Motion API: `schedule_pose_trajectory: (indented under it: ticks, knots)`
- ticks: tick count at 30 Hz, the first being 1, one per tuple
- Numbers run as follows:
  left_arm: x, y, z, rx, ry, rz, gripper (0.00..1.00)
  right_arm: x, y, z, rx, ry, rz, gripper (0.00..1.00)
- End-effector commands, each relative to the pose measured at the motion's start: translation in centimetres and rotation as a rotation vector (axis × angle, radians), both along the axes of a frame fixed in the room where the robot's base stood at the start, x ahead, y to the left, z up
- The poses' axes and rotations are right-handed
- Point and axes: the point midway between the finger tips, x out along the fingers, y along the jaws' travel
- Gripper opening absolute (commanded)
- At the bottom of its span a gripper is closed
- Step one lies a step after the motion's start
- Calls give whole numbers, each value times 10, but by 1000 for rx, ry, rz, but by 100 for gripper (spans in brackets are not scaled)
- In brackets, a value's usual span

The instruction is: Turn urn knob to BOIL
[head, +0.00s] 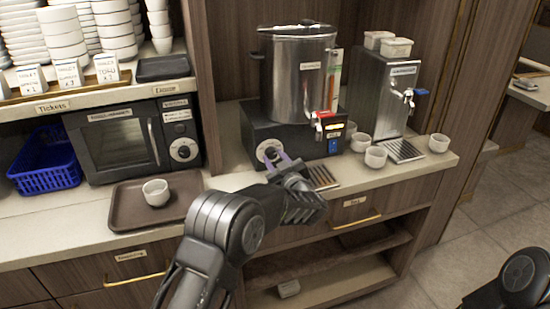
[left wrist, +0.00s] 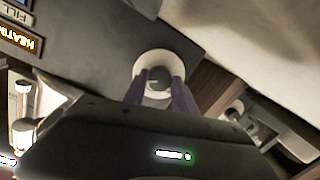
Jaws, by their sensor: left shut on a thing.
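The steel urn (head: 298,78) stands on a black base (head: 243,128) on the counter. Its knob (head: 269,151), a dark dial on a round white plate, is on the left of the base's front. My left gripper (head: 281,163) reaches up to the knob from the front, and its fingers are shut on it. In the left wrist view the knob (left wrist: 155,78) sits between the two purple fingertips, with its white plate around it. The dial's marks are too small to read. My right gripper is not seen; only part of my right arm shows at the lower right.
A drip tray (head: 322,177) lies right of the gripper. The urn's red-handled tap (head: 325,115) is above it. White cups (head: 376,157) stand to the right, by a second dispenser (head: 378,88). A brown tray (head: 128,213) with a cup and a microwave (head: 120,140) are left.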

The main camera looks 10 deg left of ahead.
Motion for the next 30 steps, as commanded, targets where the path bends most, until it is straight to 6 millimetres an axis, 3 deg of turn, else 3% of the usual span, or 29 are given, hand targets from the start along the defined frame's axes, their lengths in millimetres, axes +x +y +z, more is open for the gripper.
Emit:
schedule_pose_trajectory:
  ticks: [11, 12, 19, 30]
  knots:
    - [0, 1, 0, 6, 3, 1, 0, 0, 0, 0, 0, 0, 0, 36]
    - [0, 1, 0, 6, 3, 1, 36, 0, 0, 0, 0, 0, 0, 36]
    - [0, 0, 0, 5, 2, 0, 55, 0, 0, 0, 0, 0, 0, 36]
    - [-5, -4, 0, 3, 2, 0, 55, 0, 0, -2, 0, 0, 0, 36]
